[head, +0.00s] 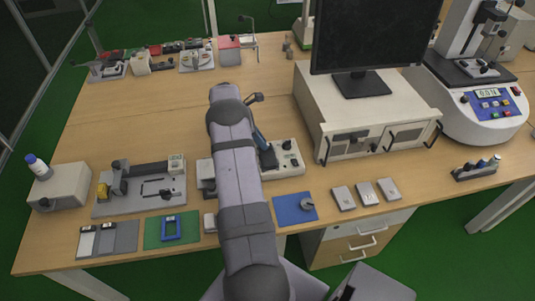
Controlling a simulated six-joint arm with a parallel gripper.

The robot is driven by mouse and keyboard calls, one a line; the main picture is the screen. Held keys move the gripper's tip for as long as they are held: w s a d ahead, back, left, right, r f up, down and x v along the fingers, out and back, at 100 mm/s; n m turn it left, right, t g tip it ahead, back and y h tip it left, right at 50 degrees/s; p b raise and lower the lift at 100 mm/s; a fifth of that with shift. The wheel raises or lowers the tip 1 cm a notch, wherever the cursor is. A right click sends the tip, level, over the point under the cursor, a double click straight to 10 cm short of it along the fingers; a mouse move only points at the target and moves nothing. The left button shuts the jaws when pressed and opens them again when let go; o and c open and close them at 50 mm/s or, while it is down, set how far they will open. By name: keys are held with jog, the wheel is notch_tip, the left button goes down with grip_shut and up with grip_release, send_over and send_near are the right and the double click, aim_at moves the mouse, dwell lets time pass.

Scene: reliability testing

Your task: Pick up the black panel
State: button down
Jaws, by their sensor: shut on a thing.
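My grey arm (238,170) rises from the bottom edge through the middle of the head view and crosses over the bench. My gripper and its fingertips cannot be made out; the arm hides the area behind it. No small black panel can be clearly identified. The largest black flat thing is the monitor (372,35), upright on a beige case at the right; I cannot tell whether it is the panel meant. A dark grey flat plate (124,238) lies at the front left of the bench.
A bench instrument (288,158) stands just right of my arm. A blue mat (285,212) and several small grey boxes (343,198) lie along the front edge. A fixture (150,205) and a green mat (155,238) are left. The bench's back middle is largely clear.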

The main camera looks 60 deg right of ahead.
jog(key=shift+r+p, duration=1.45)
jog(key=shift+r, duration=0.8)
jog(key=shift+d+f+b, duration=0.15)
jog(key=shift+b, duration=0.2)
